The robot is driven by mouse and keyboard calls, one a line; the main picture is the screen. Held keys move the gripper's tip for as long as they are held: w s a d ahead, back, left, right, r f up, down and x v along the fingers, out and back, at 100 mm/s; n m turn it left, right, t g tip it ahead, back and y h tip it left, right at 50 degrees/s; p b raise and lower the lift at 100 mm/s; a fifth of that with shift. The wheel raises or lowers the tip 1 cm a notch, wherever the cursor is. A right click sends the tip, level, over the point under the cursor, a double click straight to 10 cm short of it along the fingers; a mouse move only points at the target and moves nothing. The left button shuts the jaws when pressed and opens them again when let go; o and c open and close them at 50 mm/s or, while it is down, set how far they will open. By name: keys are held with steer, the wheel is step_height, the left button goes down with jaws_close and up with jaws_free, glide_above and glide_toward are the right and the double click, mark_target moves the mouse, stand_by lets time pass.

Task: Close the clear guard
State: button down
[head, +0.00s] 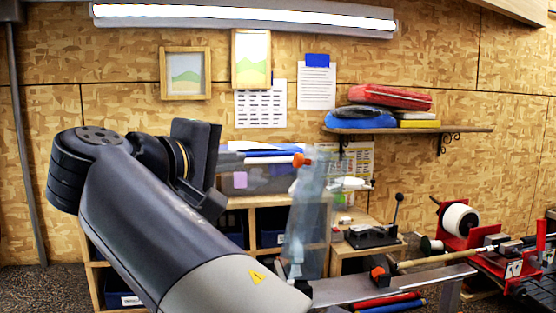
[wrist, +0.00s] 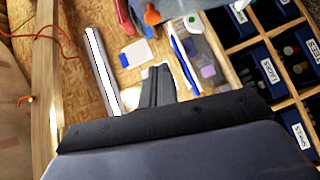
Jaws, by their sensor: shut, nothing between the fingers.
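The clear guard (head: 308,205) is a see-through, bluish panel standing raised, nearly upright, above the left end of the metal bench (head: 395,286). An orange knob (head: 299,160) shows by its upper end, and an orange knob also shows at the top of the wrist view (wrist: 152,17). My gripper (wrist: 160,68) is dark, shut and empty. In the head view my dark wrist and arm are left of the guard, with a visible gap between; my fingertips are hard to make out there. I cannot make out the clear panel in the wrist view.
A red machine with a white tape roll (head: 460,220) and a club shaft (head: 440,257) are at the right. A black lever press (head: 372,236) stands behind the bench. Cubbies with labelled blue bins (wrist: 270,70) and a clear bin (head: 245,180) are behind my arm.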

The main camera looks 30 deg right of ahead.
steer(key=w+d+f+p, duration=0.1)
steer(key=w+d+p, duration=0.1)
steer(key=d, duration=0.9)
steer(key=shift+w+f, duration=0.35)
steer(key=shift+w, duration=0.4)
steer(key=shift+d, duration=0.1)
